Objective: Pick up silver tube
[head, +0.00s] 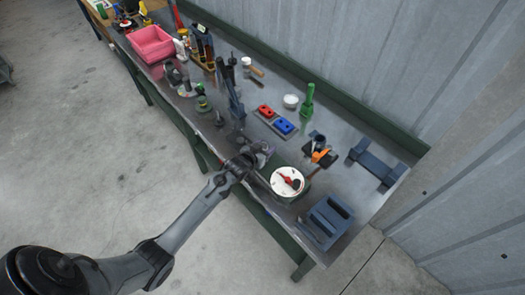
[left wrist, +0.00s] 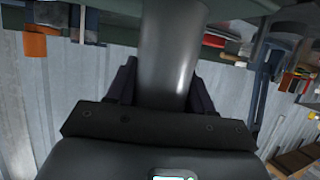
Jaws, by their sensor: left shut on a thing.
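The silver tube (left wrist: 170,45) is a smooth grey cylinder in the left wrist view, standing between the two dark fingers of my left gripper (left wrist: 166,88). The fingers lie against its two sides, and the gripper is shut on it. Its far end runs out of the top of that view. In the head view my left gripper (head: 250,160) is at the front edge of the bench. The tube is small there and partly hidden by the gripper, so I cannot tell whether it touches the bench. My right gripper is not in view.
The round white gauge (head: 287,182) with a red centre is close right of my left gripper. A blue holder (head: 328,220), red block (head: 265,111), blue block (head: 284,126) and green clamp (head: 307,102) stand on the bench (head: 345,190). A pink bin (head: 151,43) is farther left.

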